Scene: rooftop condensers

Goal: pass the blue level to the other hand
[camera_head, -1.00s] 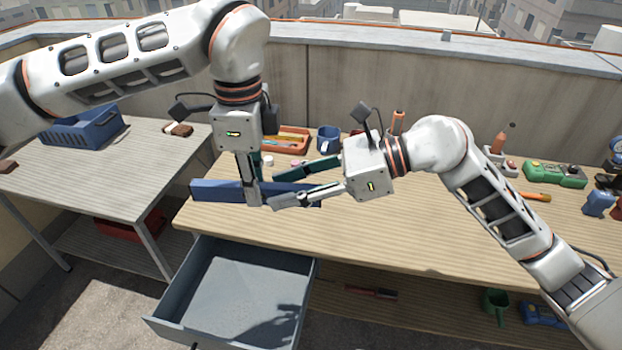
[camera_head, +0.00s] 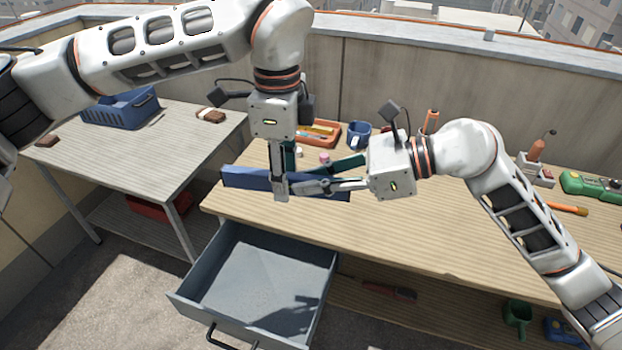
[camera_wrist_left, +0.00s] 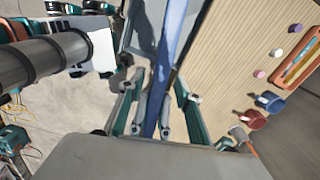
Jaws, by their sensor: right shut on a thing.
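The blue level (camera_head: 245,178) is a long flat bar held above the left part of the workbench. It also shows in the left wrist view (camera_wrist_left: 172,40), running lengthwise between finger parts. My left gripper (camera_head: 281,188) points down at the level's middle, one finger in front of it and one behind. Whether its pads touch the level is not clear. My right gripper (camera_head: 308,181) reaches in from the right and is shut on the level's right part, close beside the left gripper's fingers. The finger parts of both grippers overlap, hiding some of the level.
The workbench (camera_head: 430,225) is clear in front. An orange tray (camera_head: 320,132) and blue mug (camera_head: 359,134) stand behind the grippers. An open grey drawer (camera_head: 255,275) juts out below. A side table (camera_head: 130,160) at left carries a blue crate (camera_head: 122,108).

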